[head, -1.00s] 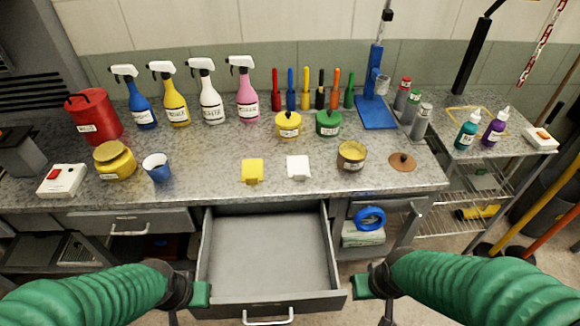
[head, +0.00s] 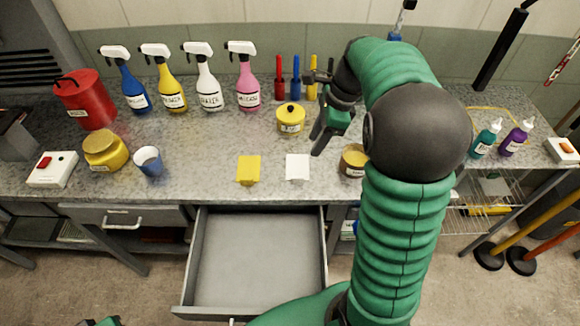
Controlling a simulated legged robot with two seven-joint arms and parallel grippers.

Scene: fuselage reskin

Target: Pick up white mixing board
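The white mixing board (head: 297,167) is a small flat white piece lying on the grey speckled worktop near its front edge. A similar yellow board (head: 248,169) lies to its left. My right gripper (head: 317,150) hangs above the worktop, up and to the right of the white board and apart from it. Its dark fingers point down; whether they are spread is unclear, and I see nothing held. Only a sliver of my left gripper (head: 100,322) shows at the bottom edge.
An open empty drawer (head: 255,258) juts out below the boards. A yellow lidded pot (head: 290,118) stands behind them. A brown-yellow jar (head: 353,160) is right of the white board, partly behind my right arm.

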